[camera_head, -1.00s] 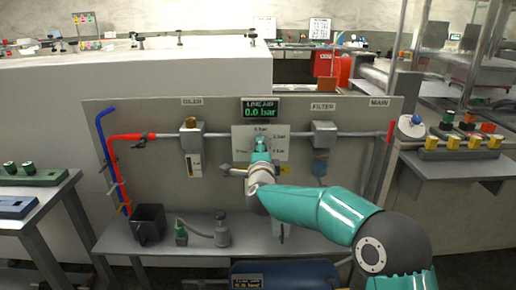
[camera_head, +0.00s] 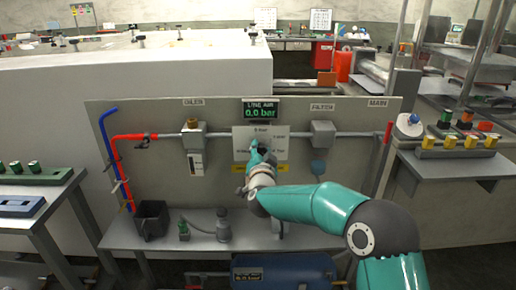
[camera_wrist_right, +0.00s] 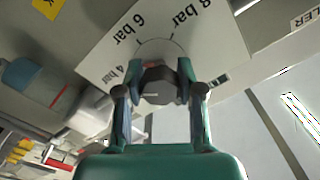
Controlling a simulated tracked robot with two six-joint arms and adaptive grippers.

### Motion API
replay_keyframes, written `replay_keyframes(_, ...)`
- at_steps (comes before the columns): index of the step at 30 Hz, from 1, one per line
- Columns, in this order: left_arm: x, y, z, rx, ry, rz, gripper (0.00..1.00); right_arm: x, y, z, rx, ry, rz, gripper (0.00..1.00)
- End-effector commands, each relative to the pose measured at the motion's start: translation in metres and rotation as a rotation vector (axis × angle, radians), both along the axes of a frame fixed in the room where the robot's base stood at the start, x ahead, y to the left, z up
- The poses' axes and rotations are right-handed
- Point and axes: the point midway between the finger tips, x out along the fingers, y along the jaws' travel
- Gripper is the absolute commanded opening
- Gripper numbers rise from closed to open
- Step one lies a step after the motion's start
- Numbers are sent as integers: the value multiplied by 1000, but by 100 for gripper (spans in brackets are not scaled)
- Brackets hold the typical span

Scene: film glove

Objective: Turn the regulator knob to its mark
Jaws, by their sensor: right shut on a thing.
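The regulator knob (camera_wrist_right: 160,86) is a dark, faceted knob in front of a white dial plate (camera_wrist_right: 110,42) marked 4, 6 and 8 bar. A small red mark shows beside the knob on the 4 to 6 bar side. My right gripper (camera_wrist_right: 160,90) has one finger on each side of the knob and is shut on it. In the head view the right gripper (camera_head: 258,153) is at the dial plate (camera_head: 279,137) and hides most of the knob. The line air display (camera_head: 260,111) above reads 0.0 bar. My left gripper is not in view.
The oiler (camera_head: 193,137) is left of the dial and the filter (camera_head: 322,133) is right of it, on a grey panel (camera_head: 350,112). A red hose (camera_head: 127,137) and a black bin (camera_head: 150,219) are at the left. A blue tank (camera_head: 290,270) lies below the shelf.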

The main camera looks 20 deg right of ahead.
Motion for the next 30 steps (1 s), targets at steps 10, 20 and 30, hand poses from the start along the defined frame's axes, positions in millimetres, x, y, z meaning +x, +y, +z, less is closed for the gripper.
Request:
replay_keyframes(10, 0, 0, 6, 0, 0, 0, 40, 0, 4, -7, -112, 47, 10, 3)
replay_keyframes(20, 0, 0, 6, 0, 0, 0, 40, 0, 4, -8, -123, 51, 11, 3)
replay_keyframes(30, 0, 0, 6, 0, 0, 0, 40, 0, 3, -6, -121, 46, 6, 64)
